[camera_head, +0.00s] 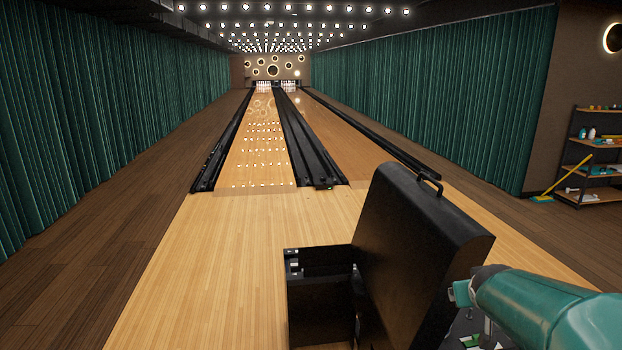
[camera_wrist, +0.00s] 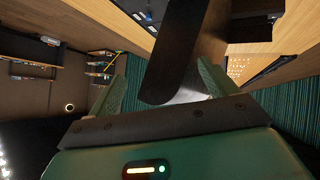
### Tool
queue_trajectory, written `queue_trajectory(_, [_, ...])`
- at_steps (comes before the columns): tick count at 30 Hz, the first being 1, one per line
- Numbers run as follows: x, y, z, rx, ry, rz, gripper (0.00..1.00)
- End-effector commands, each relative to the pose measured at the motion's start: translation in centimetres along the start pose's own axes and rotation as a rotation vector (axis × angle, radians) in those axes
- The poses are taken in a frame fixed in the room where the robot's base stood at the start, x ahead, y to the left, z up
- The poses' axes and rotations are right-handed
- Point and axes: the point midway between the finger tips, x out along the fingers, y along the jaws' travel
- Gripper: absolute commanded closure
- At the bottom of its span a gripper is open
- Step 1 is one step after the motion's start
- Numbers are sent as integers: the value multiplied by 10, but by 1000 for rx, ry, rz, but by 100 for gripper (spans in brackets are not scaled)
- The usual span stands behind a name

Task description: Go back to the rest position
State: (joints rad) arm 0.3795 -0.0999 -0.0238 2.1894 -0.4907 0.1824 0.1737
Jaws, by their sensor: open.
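My gripper (camera_wrist: 160,60) shows in the wrist view with its two green fingers spread apart and nothing clearly held between them. A dark panel, seemingly the raised lid, shows beyond and between the fingers; I cannot tell whether they touch it. In the head view, my teal arm enters at the lower right, beside the lid. The black ball return box (camera_head: 318,312) stands at the bottom centre. Its thick black lid (camera_head: 415,255) is raised and tilted, with a handle (camera_head: 430,183) on its top edge. The lower part of the box is cut off.
Two bowling lanes (camera_head: 255,150) run away to pins at the far end, with black gutters (camera_head: 305,150) between them. A shelf rack (camera_head: 590,172) and yellow broom (camera_head: 560,182) stand at the right. The wooden floor (camera_head: 210,270) left of the box is clear.

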Motion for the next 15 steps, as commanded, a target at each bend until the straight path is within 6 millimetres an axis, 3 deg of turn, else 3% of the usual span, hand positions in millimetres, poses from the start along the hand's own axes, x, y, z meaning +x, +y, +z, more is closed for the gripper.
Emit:
queue_trajectory(1, [-24, -16, 2, 5, -13, -18, 15])
queue_trajectory(8, [-115, -78, 42, 22, -133, -135, 15])
queue_trajectory(15, [-199, -133, 105, -4, -262, -311, 15])
